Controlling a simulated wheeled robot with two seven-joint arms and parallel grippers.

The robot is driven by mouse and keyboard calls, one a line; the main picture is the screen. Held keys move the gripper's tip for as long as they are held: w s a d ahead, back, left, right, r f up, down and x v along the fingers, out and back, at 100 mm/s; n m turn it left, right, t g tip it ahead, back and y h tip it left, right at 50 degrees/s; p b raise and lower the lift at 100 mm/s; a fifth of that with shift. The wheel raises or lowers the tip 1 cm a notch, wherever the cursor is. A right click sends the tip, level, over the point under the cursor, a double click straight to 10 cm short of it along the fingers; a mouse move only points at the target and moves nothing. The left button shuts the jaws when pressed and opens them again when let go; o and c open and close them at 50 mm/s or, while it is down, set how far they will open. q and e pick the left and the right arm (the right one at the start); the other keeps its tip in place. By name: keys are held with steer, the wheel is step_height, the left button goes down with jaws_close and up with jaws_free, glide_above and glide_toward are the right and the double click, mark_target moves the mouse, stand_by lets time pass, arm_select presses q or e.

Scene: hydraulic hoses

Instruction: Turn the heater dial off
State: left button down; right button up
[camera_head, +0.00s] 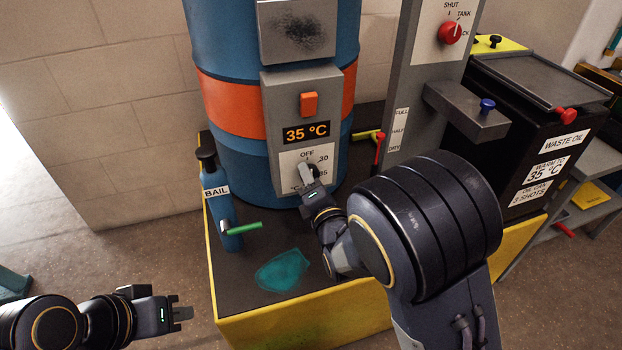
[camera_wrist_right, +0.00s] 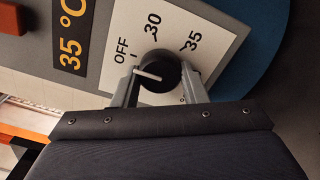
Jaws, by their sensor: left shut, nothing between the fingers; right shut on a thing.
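The heater dial (camera_wrist_right: 168,76) is a black round knob with a white pointer, on a white plate marked OFF, 30 and 35. In the right wrist view its pointer points left, near the OFF mark and slightly below it. My right gripper (camera_wrist_right: 158,82) is shut on the dial, one finger on each side. In the head view my right gripper (camera_head: 306,172) covers most of the dial. The display (camera_head: 306,132) above reads 35 °C. My left gripper (camera_head: 184,313) is shut and empty at the lower left, away from the heater.
The grey heater box (camera_head: 275,110) with an orange switch (camera_head: 309,104) is on the blue drum (camera_head: 225,60). A blue BAIL bottle (camera_head: 216,195) and a teal puddle (camera_head: 282,270) are on the yellow-edged platform (camera_head: 300,328). A grey post (camera_head: 415,80) and waste oil tank (camera_head: 540,130) stand right.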

steer(key=o, duration=1)
steer(key=shift+s, duration=0.1)
steer(key=p+v, duration=0.1)
steer(key=v, duration=0.6)
steer(key=shift+s+d, duration=0.1)
steer(key=shift+s, duration=0.15)
